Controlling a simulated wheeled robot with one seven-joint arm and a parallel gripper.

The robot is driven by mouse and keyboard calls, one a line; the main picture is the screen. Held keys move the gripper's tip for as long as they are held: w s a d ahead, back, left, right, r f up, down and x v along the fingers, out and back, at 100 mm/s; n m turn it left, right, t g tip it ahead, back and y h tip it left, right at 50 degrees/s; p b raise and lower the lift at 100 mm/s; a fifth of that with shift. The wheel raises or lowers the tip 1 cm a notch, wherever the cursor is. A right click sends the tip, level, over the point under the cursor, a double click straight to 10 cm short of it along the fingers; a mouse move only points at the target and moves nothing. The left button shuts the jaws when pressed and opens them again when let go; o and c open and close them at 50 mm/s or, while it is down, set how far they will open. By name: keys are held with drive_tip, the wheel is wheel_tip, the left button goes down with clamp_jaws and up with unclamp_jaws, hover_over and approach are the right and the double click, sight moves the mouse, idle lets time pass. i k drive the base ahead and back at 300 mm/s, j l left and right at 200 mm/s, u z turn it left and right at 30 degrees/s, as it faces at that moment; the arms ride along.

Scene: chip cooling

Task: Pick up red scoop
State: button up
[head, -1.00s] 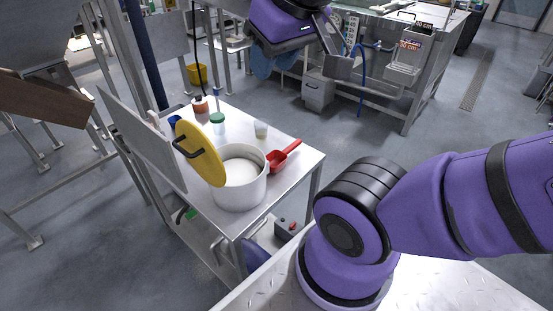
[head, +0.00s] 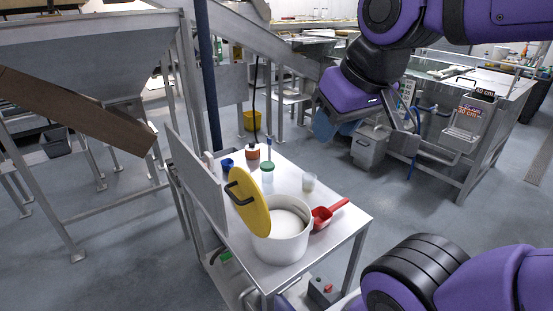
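The red scoop (head: 328,214) lies on the metal table (head: 338,237), against the right side of a white pot (head: 281,242). Its handle points up and to the right. The pot holds white contents, and a yellow lid (head: 250,207) with a dark handle leans upright at its left. My gripper (head: 398,135) hangs in the air beyond the table's far right corner, well apart from the scoop. Its fingers are small and blend with the grey background, so I cannot tell whether they are open.
A green-capped jar (head: 267,175), a small clear beaker (head: 309,182), an orange-brown bottle (head: 252,154) and a blue cup (head: 227,165) stand on the table. An upright metal panel (head: 192,180) edges its left side. The front right tabletop is bare.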

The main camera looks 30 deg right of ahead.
sight(323, 216)
drive_tip(key=l+u, duration=0.2)
drive_tip(key=u, duration=0.15)
drive_tip(key=l+u, duration=0.2)
drive_tip(key=u, duration=0.2)
drive_tip(key=l, duration=0.4)
drive_tip(key=k+l+u, duration=0.15)
drive_tip(key=l, duration=0.2)
drive_tip(key=k+l, duration=0.1)
drive_tip(key=l, duration=0.3)
drive_tip(key=l+u, duration=0.15)
drive_tip(key=l, duration=0.25)
drive_tip(key=k+l, duration=0.15)
drive_tip(key=l, duration=0.2)
drive_tip(key=k+l+u, duration=0.15)
drive_tip(key=l, duration=0.25)
